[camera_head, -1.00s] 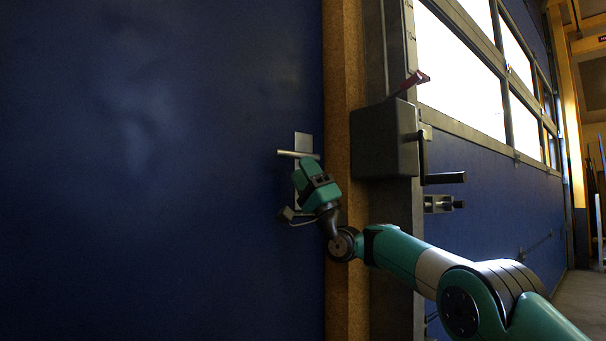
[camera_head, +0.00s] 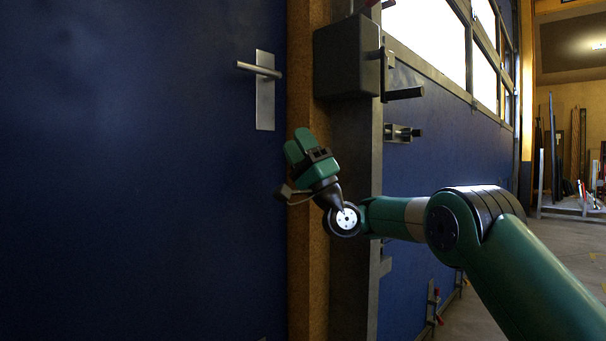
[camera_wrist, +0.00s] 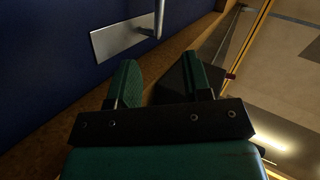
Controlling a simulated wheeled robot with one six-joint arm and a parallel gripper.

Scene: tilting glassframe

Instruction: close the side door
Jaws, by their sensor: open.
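The blue side door (camera_head: 130,180) fills the left of the head view. Its right edge runs along the wooden frame post (camera_head: 308,240), with no clear gap visible; I cannot tell if it is latched. The metal door handle (camera_head: 258,70) is a level lever on an upright plate (camera_head: 265,105). My gripper (camera_head: 299,144) is below and right of the handle, in front of the post, not touching the handle. In the wrist view my gripper (camera_wrist: 160,75) has its two green fingers apart with nothing between them. The handle plate (camera_wrist: 118,40) shows beyond the left finger.
A dark grey box (camera_head: 343,60) with a crank handle (camera_head: 404,93) is mounted right of the post. A blue sectional door with bright windows (camera_head: 430,35) runs back along the right. Open floor (camera_head: 570,245) lies at far right, with racked items behind.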

